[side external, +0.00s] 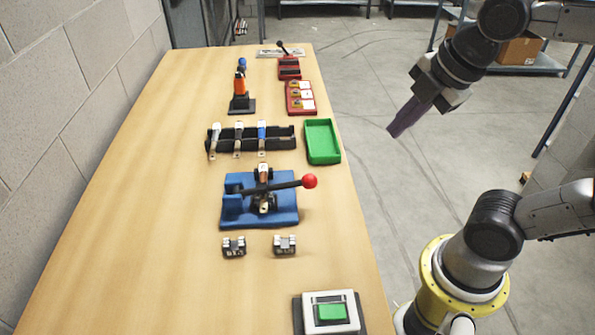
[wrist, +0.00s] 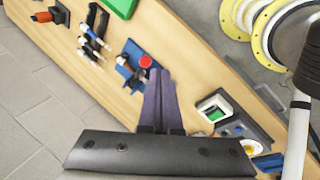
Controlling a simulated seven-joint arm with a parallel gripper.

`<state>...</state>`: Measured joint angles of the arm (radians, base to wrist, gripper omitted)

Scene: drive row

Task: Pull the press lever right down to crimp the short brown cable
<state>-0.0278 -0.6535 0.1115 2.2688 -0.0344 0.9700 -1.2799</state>
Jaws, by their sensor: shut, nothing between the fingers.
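The press (side external: 230,211) is a blue base with black metalwork, standing on the wooden bench. Its black lever (side external: 283,186) reaches right, rising slightly to a red knob (side external: 309,181). A small brown piece (side external: 263,172) shows at the back of the press; I cannot tell whether it is the short brown cable. My gripper (side external: 394,131) has purple fingers. It is shut and empty, in the air right of the bench, well apart from the knob. The wrist view shows the shut fingers (wrist: 159,75) pointing toward the press (wrist: 128,66), with the red knob (wrist: 146,61) just beyond the fingertips.
Behind the press are a black rack (side external: 280,138) holding several cables and a green tray (side external: 322,142). Two small metal blocks (side external: 234,247) (side external: 285,244) lie in front. A green-button box (side external: 331,312) stands at the near end. The bench's left side is clear, beside a wall.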

